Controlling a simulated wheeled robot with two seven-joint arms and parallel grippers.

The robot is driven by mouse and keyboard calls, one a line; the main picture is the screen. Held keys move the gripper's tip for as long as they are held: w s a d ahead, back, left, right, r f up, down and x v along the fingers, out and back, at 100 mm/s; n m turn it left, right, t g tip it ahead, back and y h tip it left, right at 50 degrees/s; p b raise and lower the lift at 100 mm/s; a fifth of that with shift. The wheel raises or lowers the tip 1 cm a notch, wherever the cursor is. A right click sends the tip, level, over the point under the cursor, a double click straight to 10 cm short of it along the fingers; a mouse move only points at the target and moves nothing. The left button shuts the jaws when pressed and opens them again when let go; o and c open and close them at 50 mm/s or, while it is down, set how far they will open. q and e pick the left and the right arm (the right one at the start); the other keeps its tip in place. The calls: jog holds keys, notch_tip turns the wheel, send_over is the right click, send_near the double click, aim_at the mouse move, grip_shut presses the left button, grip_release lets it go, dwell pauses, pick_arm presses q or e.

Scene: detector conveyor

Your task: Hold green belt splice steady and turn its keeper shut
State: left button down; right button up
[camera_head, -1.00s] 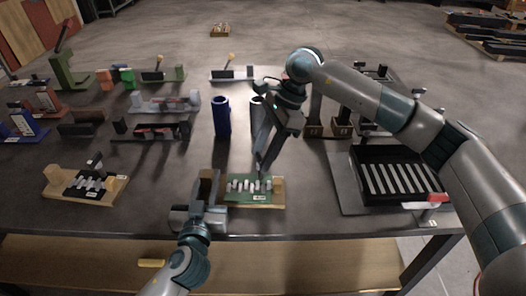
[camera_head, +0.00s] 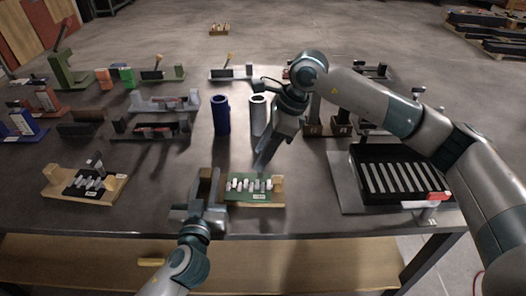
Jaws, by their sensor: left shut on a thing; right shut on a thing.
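The green belt splice (camera_head: 240,195) is a green plate with a row of pale metal clips on a wooden base (camera_head: 255,204), near the table's front edge in the head view. My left gripper (camera_head: 209,187) is shut at the left end of the splice, and its jaws hide that end. My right gripper (camera_head: 261,168) reaches down from above to the back right of the splice. It is shut on a small part there, apparently the keeper, which the fingertips mostly hide. I cannot tell how far the keeper is turned.
A similar splice with a black plate (camera_head: 82,190) lies on the left. A blue cylinder (camera_head: 222,116) and a white cylinder (camera_head: 258,115) stand behind the green splice. A black slotted tray (camera_head: 395,203) is at the right. Bare table lies between the black and green splices.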

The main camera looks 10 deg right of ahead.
jog(key=o, duration=1)
jog(key=shift+o, duration=0.2)
jog(key=shift+r, duration=0.1)
jog(key=v, duration=1.1)
jog(key=shift+d+r, duration=0.2)
jog(key=shift+r, duration=0.15)
pick_arm(q)
jog(key=c, duration=1.4)
grip_release()
jog(key=shift+s+a, duration=0.4)
jog(key=shift+s, duration=1.55)
jog(key=shift+s+a, duration=0.35)
jog(key=shift+s, duration=1.65)
jog(key=shift+s+a, duration=0.4)
jog(key=shift+s, duration=1.55)
